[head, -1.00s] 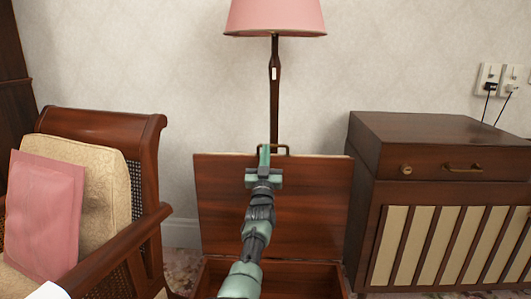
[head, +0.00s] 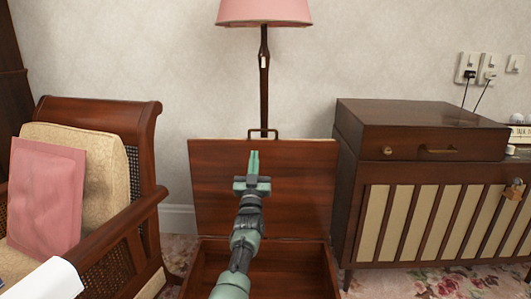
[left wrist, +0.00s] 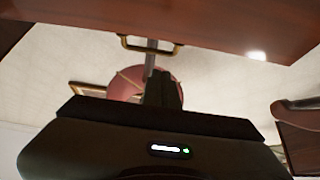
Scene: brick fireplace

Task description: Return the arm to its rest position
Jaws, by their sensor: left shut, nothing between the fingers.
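My left gripper (head: 254,162) is shut and empty in the head view. It shows in front of the raised lid of a wooden box (head: 210,190), below the lid's brass handle (head: 262,133). In the left wrist view the dark gripper (left wrist: 162,88) points toward the lid's handle (left wrist: 150,43) and the pink lampshade (left wrist: 112,84), with the lid's wood (left wrist: 230,22) above. My left arm reaches up from the bottom middle of the head view. My right gripper is not in view.
A wooden armchair (head: 150,120) with a pink cushion (head: 45,195) stands at the left. A wooden cabinet (head: 420,150) with slatted doors stands at the right. A floor lamp (head: 264,75) stands behind the box.

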